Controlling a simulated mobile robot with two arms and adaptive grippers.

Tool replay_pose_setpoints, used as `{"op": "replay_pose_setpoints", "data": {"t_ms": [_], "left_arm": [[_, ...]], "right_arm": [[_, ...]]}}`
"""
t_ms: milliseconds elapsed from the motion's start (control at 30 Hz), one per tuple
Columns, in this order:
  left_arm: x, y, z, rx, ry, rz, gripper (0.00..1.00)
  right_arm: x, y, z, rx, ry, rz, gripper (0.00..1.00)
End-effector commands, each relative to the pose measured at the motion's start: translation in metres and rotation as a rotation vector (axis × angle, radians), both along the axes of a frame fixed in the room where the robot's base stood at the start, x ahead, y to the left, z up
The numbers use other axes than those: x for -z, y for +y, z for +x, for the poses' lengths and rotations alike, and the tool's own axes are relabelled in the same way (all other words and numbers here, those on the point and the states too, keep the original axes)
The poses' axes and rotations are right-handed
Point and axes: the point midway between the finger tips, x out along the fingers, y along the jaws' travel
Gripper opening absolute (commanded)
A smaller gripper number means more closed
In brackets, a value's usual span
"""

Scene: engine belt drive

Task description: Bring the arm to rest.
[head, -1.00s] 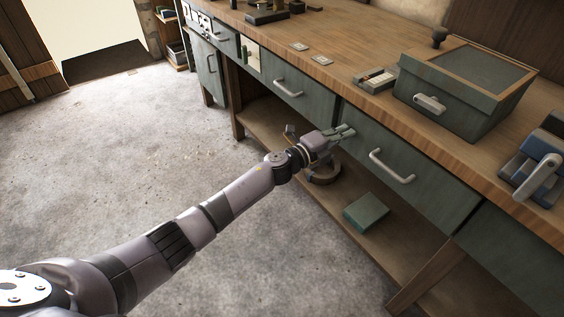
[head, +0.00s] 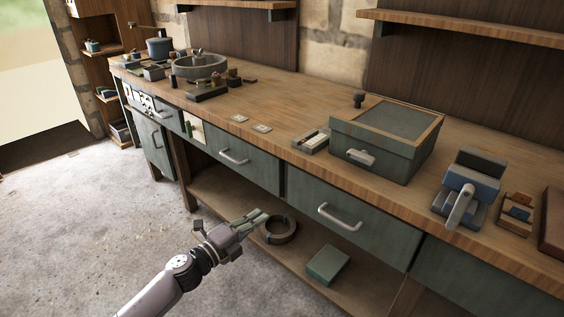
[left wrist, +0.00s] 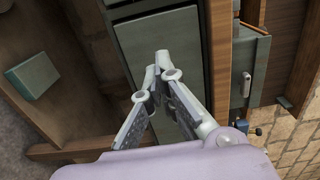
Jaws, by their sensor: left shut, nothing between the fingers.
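My left gripper (head: 254,220) is in front of the workbench, below the drawers, with its fingers pointing toward the lower shelf. Its fingers are shut and empty. In the left wrist view the fingertips (left wrist: 162,62) come together in front of a dark green drawer front (left wrist: 165,60). My left arm (head: 165,288) comes in from the bottom left of the head view. My right gripper is in neither view.
The wooden bench top (head: 270,95) carries a green box (head: 375,155), a blue clamp-like device (head: 468,190) and a round grey part (head: 201,66). The lower shelf holds a dark ring (head: 281,230) and a green block (head: 327,264). Concrete floor (head: 90,230) is clear at left.

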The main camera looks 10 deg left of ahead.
Motion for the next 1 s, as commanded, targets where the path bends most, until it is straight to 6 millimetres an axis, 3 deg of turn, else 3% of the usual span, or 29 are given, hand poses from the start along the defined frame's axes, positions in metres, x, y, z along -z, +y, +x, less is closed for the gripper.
{"op": "replay_pose_setpoints", "data": {"t_ms": [67, 167, 267, 367, 500, 567, 700, 833, 1000], "left_arm": [[0.007, 0.002, -0.001, -0.017, 0.021, -0.017, 0.0], [0.036, 0.013, -0.005, -0.104, 0.117, -0.099, 0.0], [0.089, 0.035, -0.019, -0.262, 0.288, -0.229, 0.0], [0.155, 0.059, -0.047, -0.446, 0.487, -0.362, 0.0], [0.241, 0.083, -0.107, -0.684, 0.75, -0.505, 0.0], [0.274, 0.09, -0.138, -0.78, 0.856, -0.552, 0.0], [0.341, 0.097, -0.22, -0.99, 1.091, -0.646, 0.0], [0.382, 0.095, -0.29, -1.149, 1.268, -0.703, 0.0], [0.413, 0.087, -0.366, -1.308, 1.445, -0.748, 0.0]], "right_arm": [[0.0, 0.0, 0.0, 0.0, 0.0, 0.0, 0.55], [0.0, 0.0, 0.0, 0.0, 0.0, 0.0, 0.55], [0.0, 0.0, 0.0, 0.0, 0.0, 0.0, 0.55], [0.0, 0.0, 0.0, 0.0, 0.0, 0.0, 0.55], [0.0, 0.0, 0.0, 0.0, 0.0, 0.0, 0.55], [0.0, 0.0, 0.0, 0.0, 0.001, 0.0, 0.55], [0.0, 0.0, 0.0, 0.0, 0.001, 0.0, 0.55], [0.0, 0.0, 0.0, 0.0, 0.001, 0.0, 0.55], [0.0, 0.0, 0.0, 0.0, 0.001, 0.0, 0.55]]}}
